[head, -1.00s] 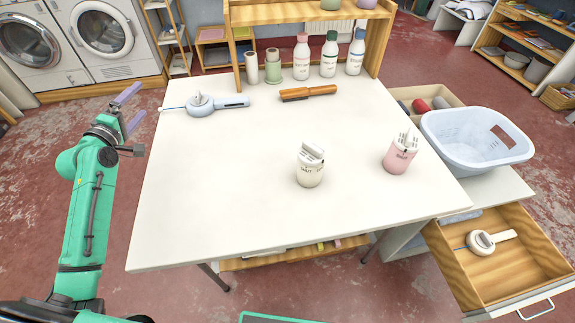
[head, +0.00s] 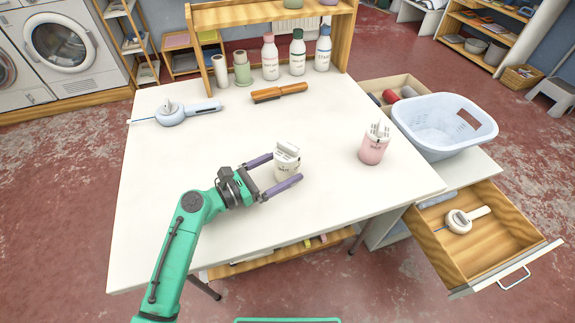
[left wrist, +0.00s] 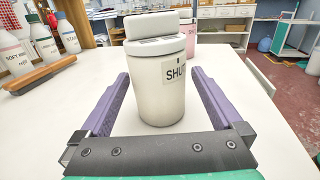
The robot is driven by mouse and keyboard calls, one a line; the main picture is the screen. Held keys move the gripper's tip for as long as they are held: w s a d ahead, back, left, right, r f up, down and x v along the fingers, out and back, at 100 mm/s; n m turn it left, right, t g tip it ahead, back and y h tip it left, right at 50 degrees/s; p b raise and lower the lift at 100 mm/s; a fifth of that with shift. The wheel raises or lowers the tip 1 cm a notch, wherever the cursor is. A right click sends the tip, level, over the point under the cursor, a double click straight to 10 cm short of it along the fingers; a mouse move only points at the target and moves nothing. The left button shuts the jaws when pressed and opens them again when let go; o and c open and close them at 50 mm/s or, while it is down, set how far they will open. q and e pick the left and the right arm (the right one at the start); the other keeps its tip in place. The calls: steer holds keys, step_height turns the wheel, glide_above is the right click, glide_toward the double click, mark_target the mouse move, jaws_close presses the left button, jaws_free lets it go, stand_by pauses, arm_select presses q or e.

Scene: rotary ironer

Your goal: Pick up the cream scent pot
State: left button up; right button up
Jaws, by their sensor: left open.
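The cream scent pot (head: 287,163) stands upright on the white table, with a pale clip-like top and a label. In the left wrist view the pot (left wrist: 160,95) stands between the two purple fingers, its label reading "SHUT" in part. My left gripper (head: 280,174) is open, with one finger on each side of the pot. In the left wrist view the gripper (left wrist: 160,105) shows gaps between both fingers and the pot. My right gripper is not in view.
A pink pot (head: 374,145) stands to the right. An orange-handled brush (head: 280,92), a pale blue tool (head: 175,113) and several bottles stand or lie toward the back. A blue basket (head: 445,125) and an open drawer (head: 480,245) are at the right. The table's front left is clear.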

mark_target(298, 151)
arm_select(q)
steer(key=x, duration=0.5)
steer(key=shift+r, duration=0.15)
steer(key=shift+a, duration=0.1)
steer(key=c, duration=1.4)
step_height(298, 151, up, 10)
steer(key=shift+r, duration=0.1)
step_height(298, 151, down, 7)
steer(key=shift+f, duration=0.1)
steer(key=shift+f, duration=1.25)
steer(key=shift+f, duration=0.2)
steer(key=o, duration=1.3)
steer(key=shift+o, duration=0.2)
